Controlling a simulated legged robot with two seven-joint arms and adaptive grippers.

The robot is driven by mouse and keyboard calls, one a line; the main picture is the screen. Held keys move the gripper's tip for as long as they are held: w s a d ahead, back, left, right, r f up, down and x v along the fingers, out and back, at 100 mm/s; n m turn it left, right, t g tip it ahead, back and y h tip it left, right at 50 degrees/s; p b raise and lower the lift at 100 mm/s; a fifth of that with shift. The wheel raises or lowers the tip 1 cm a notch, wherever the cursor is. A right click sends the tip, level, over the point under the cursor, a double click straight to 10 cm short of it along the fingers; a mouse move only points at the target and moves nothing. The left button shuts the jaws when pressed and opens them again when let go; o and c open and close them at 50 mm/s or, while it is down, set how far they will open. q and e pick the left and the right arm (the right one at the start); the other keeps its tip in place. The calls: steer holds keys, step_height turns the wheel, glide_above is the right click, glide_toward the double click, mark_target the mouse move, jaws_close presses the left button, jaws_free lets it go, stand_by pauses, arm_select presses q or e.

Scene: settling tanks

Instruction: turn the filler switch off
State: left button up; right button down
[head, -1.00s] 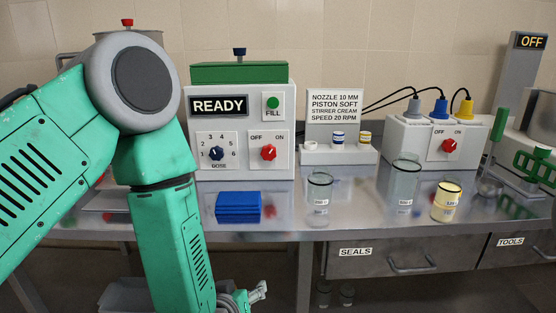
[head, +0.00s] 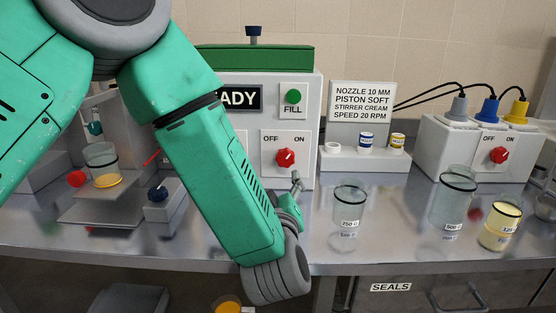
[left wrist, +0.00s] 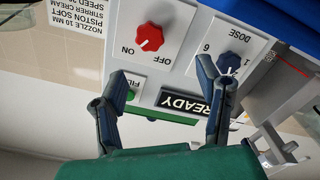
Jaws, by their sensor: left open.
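The filler (head: 312,105) is a white box with a green top and a READY sign partly hidden by my left arm. Its switch is a red knob (head: 285,158) between OFF at left and ON at right. In the left wrist view, upside down, the red knob (left wrist: 150,37) has its pale mark towards ON. My left gripper (head: 296,190) is just below and in front of the switch, apart from it. In the left wrist view its two fingers (left wrist: 160,80) are spread and empty, with the knob beyond the gap. My right gripper is not in view.
The blue dose dial (left wrist: 230,62) sits beside the switch. A green FILL button (head: 293,97) is above it. An empty beaker (head: 349,205) stands right of my gripper. A second switch box (head: 470,150) with plugs is further right. A glass with yellow contents (head: 104,168) is at left.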

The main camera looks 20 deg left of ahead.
mark_target(286, 159)
arm_select(q)
steer(key=w, duration=0.2)
steer(key=w+d, duration=0.1)
steer(key=w, duration=0.4)
steer(key=shift+d+r+b, duration=0.15)
steer(key=shift+d+b, duration=0.1)
steer(key=shift+b, duration=0.1)
steer(key=w+a, duration=0.4)
steer(key=shift+w+a, duration=0.35)
steer(key=shift+w+d, duration=0.15)
steer(key=shift+d, duration=1.2)
steer(key=c, duration=0.3)
steer(key=shift+a, duration=0.1)
steer(key=c, duration=0.7)
steer(key=shift+a, duration=0.35)
steer(key=shift+c, duration=0.6)
steer(key=shift+a, duration=0.45)
steer(key=shift+d+r, duration=0.2)
steer(key=shift+d, duration=0.2)
steer(key=shift+a, duration=0.1)
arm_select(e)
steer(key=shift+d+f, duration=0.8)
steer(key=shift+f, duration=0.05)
